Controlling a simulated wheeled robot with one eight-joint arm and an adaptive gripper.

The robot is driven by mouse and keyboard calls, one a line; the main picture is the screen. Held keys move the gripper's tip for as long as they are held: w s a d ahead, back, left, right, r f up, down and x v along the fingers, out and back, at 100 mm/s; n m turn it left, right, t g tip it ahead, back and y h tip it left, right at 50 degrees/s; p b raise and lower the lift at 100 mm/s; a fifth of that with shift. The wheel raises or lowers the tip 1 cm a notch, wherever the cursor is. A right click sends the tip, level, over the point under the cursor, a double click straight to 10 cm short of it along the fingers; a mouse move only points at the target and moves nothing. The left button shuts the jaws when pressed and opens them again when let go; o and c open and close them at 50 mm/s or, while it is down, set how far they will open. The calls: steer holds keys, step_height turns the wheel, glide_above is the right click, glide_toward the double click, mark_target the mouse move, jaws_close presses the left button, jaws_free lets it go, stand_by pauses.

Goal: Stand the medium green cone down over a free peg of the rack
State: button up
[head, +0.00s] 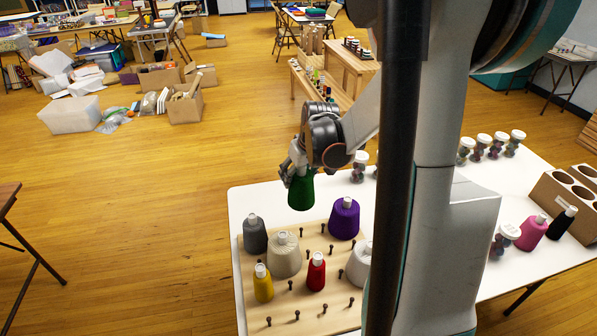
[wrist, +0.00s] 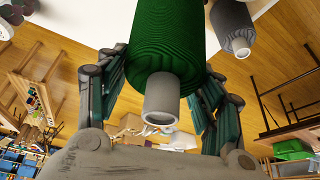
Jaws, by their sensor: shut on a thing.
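The green cone (head: 301,192) hangs upright in my gripper (head: 298,168), wide end down, above the back edge of the rack. In the wrist view, the green cone (wrist: 168,42) shows its grey tube tip between the fingers of my gripper (wrist: 163,85), which are shut on it. The rack (head: 250,310) is a pale wooden board with dark pegs. Grey (head: 254,236), cream (head: 284,256), purple (head: 344,219), yellow (head: 262,285), red (head: 316,272) and white (head: 358,266) cones stand on it. Several pegs at the front and middle are bare. My arm hides the rack's right side.
The rack lies on a white table (head: 237,200). Jars (head: 490,146) stand along its back. A pink cone (head: 531,233), a black cone (head: 562,223) and a holed cardboard box (head: 566,205) are at right.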

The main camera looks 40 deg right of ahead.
mark_target(308, 193)
step_height(308, 193, down, 11)
steer(key=b, duration=0.8)
steer(key=shift+r, duration=0.1)
steer(key=shift+f+b, duration=2.25)
steer(key=shift+f, duration=0.6)
steer(key=shift+f, duration=0.2)
steer(key=o, duration=1.3)
steer(key=shift+c, duration=0.2)
steer(key=shift+s, duration=0.1)
steer(key=v, duration=1.2)
steer(key=shift+a, duration=0.1)
